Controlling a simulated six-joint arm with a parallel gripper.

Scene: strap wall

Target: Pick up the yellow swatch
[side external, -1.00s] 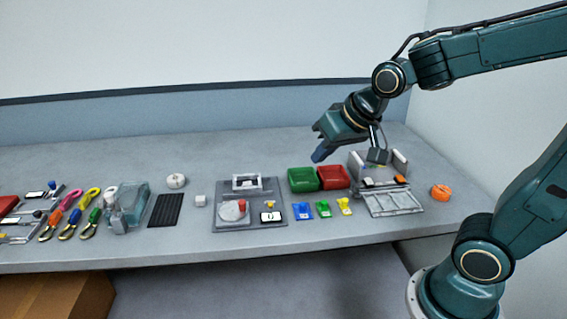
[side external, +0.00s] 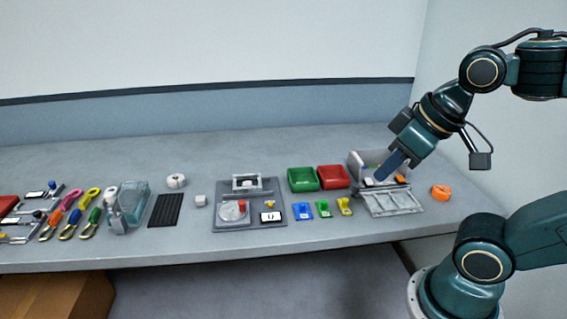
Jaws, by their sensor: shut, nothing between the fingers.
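The yellow swatch (side external: 345,207) lies on the grey bench, at the right end of a short row with a green one (side external: 323,209) and a blue one (side external: 302,211). My gripper (side external: 382,175) is shut and empty. It points down and to the left over the grey fixture (side external: 392,204), to the right of and above the yellow swatch in the picture. It is apart from the swatch. The fingertips hide part of the fixture, and I cannot tell their exact height above it.
A green bin (side external: 303,179) and a red bin (side external: 333,177) stand behind the row. An orange roll (side external: 440,192) lies right of the fixture. A grey plate with a scale-like device (side external: 270,217) stands to the left.

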